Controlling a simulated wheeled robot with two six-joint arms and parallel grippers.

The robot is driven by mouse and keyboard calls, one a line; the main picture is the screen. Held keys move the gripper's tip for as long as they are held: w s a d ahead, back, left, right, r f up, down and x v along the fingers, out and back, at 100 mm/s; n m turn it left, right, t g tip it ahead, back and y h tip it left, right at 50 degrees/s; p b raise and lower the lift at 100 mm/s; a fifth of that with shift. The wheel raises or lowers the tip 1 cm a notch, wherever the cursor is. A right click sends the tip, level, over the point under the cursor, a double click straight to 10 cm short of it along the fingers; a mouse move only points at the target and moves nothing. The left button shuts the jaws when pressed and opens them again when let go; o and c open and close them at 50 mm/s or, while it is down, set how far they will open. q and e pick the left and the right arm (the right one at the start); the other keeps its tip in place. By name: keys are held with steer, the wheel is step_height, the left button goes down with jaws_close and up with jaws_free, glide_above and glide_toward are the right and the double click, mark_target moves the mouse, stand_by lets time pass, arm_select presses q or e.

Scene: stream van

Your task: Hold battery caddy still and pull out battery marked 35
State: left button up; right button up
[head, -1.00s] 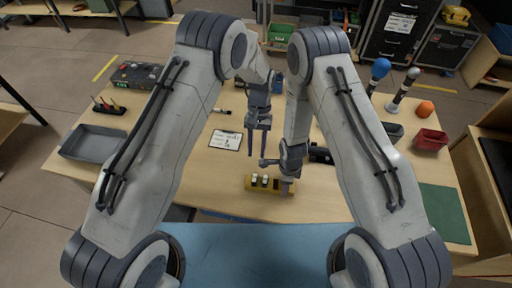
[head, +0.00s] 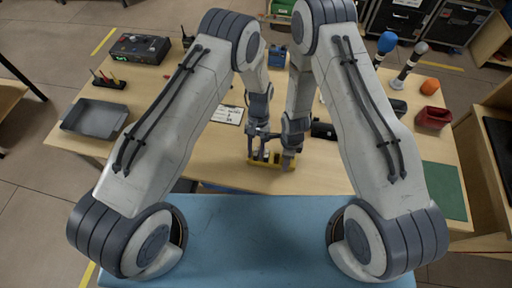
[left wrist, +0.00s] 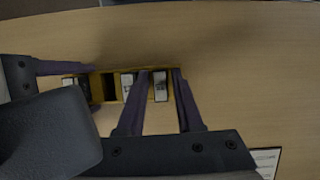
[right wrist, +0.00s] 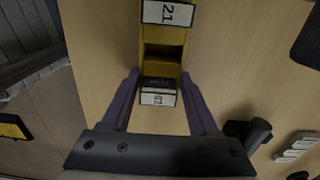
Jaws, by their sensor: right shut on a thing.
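The yellow battery caddy (head: 268,165) stands on the table. It holds white-topped batteries, with an empty slot (right wrist: 163,45) between two of them. In the right wrist view one battery reads 21 (right wrist: 168,13); another (right wrist: 158,98) has a mark I cannot read surely. My right gripper (right wrist: 160,88) is shut on the caddy's near end, a finger along each side. My left gripper (left wrist: 160,74) is open over the opposite end, with a finger on either side of the end battery (left wrist: 160,86). That battery's mark is not legible, and I see no 35 in any view.
A white printed sheet (head: 228,114) lies left of the caddy and a black object (head: 323,130) lies to its right. A grey tray (head: 95,119) is at the table's left, a red bin (head: 433,118) and green mat (head: 443,190) at the right.

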mark_target(256, 152)
arm_select(q)
jaws_close()
steer(key=shift+c, duration=2.2)
jaws_free()
jaws_close()
steer(key=shift+r, duration=2)
steer(key=shift+r, duration=0.9)
steer(key=shift+s+r, duration=0.1)
steer(key=shift+r, duration=0.45)
arm_select(e)
steer(key=shift+w, duration=0.1)
